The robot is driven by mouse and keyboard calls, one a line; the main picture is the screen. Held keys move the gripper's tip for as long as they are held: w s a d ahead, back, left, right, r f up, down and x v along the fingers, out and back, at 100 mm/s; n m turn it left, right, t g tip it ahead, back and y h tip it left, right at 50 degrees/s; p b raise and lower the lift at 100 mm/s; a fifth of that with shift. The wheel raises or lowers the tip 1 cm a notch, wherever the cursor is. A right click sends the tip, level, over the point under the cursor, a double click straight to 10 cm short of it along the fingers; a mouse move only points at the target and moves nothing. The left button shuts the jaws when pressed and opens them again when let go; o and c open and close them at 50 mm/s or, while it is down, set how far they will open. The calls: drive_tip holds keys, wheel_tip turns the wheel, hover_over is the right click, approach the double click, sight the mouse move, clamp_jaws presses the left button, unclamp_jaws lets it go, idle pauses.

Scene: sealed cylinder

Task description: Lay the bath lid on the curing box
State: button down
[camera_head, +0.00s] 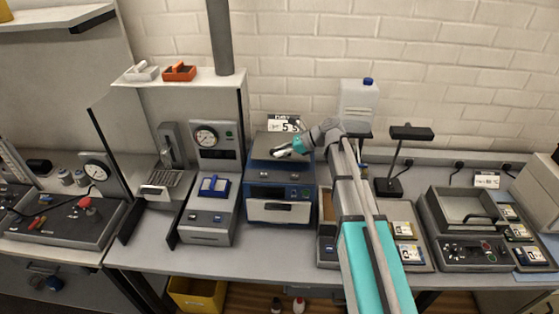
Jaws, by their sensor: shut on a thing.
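A blue box (280,205) with a pale front panel stands mid-bench; I take it to be the curing box. A flat grey plate (264,142), which looks like the bath lid, is over the top of this box. My gripper (282,152) reaches in from the right and is shut at the plate's right part, apparently on its handle. The fingers hide the grip point. I cannot tell whether the plate rests on the box or is held slightly above it.
A gauge unit (207,138) stands close left of the box. A white canister (358,102) and a black lamp stand (410,133) are behind my arm. An open grey bath (466,207) is at the right. A small sign (284,124) stands behind the box.

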sight(307, 157)
drive_tip(key=shift+f+b, duration=1.2)
drive_tip(key=shift+f, duration=0.3)
drive_tip(key=c, duration=0.6)
unclamp_jaws()
drive_tip(key=shift+c, duration=0.2)
drive_tip(key=shift+r, duration=0.1)
drive_tip(key=shift+d+r, duration=0.1)
drive_tip(key=shift+d, duration=0.1)
drive_tip(key=p+v, duration=0.5)
drive_tip(key=v, duration=0.4)
drive_tip(key=shift+d+r, duration=0.2)
drive_tip(key=shift+d, duration=0.05)
drive_tip(key=shift+p+v, duration=0.4)
drive_tip(key=shift+v, duration=0.55)
drive_tip(key=shift+s+d+f, duration=0.1)
drive_tip(key=shift+f, duration=0.05)
